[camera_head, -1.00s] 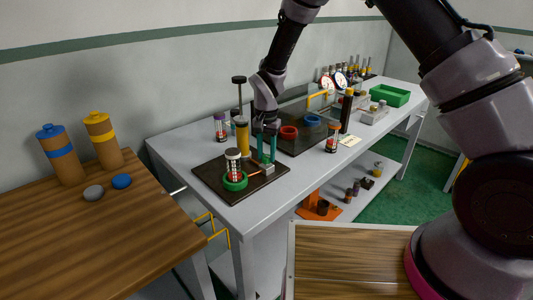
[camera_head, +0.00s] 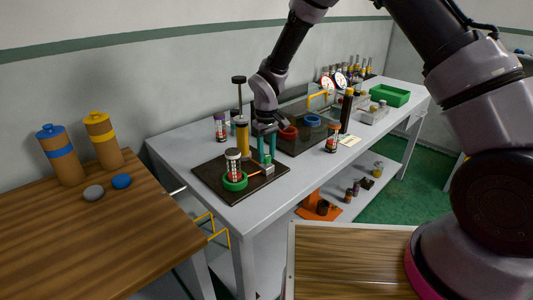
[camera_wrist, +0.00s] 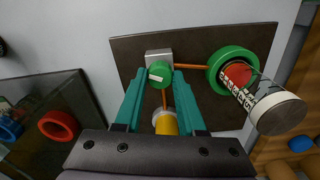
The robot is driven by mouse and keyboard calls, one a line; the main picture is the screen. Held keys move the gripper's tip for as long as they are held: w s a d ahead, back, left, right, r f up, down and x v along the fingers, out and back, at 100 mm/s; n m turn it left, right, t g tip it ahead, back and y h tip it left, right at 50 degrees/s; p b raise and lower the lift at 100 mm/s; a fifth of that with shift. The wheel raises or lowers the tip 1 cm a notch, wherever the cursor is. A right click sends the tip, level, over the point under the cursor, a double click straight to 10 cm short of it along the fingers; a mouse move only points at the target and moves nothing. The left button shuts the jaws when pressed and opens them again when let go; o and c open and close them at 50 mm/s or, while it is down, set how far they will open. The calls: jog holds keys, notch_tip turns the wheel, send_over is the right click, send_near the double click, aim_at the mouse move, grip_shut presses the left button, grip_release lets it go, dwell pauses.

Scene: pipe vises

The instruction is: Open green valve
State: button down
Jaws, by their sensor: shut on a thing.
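The green valve (camera_wrist: 160,75) is a round knob with a pale mark on top, in front of a light grey block (camera_wrist: 159,57) on a dark board (camera_wrist: 190,35). My gripper (camera_wrist: 160,76) has its two teal fingers on either side of the knob, shut on it. In the head view my gripper (camera_head: 266,160) reaches down to the board's right part; the knob is mostly hidden there by the fingers. An orange pipe (camera_wrist: 191,66) runs from the block to a green ring (camera_wrist: 231,70). A red-and-white canister with a white lid (camera_head: 233,165) stands in this ring.
A yellow cylinder (camera_head: 242,138) stands close behind my fingers, with a tall dark-topped rod (camera_head: 239,92) beyond it. A second dark board with red (camera_head: 288,132) and blue rings (camera_head: 312,121) lies to the right. A red-labelled jar (camera_head: 331,139) stands further right.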

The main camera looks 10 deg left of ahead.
aim_at(267, 156)
jog(key=shift+n, duration=1.6)
jog(key=c, duration=0.5)
grip_release()
notch_tip(267, 156, up, 11)
